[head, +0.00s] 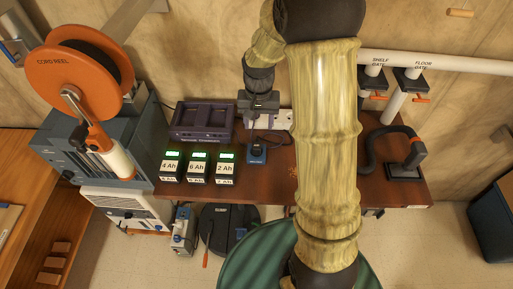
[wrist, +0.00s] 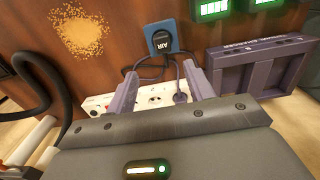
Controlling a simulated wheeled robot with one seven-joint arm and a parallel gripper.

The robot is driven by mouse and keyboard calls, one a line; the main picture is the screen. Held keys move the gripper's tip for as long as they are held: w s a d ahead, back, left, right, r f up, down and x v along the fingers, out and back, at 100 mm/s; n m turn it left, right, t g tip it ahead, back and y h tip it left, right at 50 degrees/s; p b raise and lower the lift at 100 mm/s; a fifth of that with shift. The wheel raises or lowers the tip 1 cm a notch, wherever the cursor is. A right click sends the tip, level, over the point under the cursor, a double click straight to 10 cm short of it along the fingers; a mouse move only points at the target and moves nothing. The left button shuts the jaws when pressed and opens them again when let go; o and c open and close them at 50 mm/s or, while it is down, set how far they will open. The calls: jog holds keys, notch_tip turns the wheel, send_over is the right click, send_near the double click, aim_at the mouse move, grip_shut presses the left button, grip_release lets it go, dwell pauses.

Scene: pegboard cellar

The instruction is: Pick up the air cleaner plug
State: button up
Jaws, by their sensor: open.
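The air cleaner plug, a blue block marked AIR (wrist: 161,42), lies on the brown bench top with a dark cord. It also shows in the head view (head: 257,154), in front of my gripper (head: 259,112). In the wrist view my gripper (wrist: 160,74) is open and empty, its two purple-grey fingers apart. The plug is beyond the fingertips and clear of them. A white power strip (wrist: 150,100) lies behind and between the fingers, with a dark plug (wrist: 181,98) at it.
Three battery packs with green displays (head: 198,167) and a purple charger (head: 202,120) stand left of the plug. A black hose (head: 375,143) lies at the right. Sawdust (wrist: 90,33) is on the bench. My arm hides part of the bench in the head view.

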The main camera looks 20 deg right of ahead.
aim_at(257, 145)
notch_tip(257, 145, down, 6)
jog(key=shift+w+f+p, duration=0.1)
jog(key=shift+f+p, duration=0.15)
jog(key=shift+p, duration=0.15)
jog(key=shift+a+f, duration=0.2)
jog(key=shift+f, duration=0.2)
jog(key=shift+a+f+p, duration=0.1)
jog(key=shift+f+p, duration=0.8)
jog(key=shift+f, duration=1.25)
grip_shut()
jog(key=shift+r, duration=0.1)
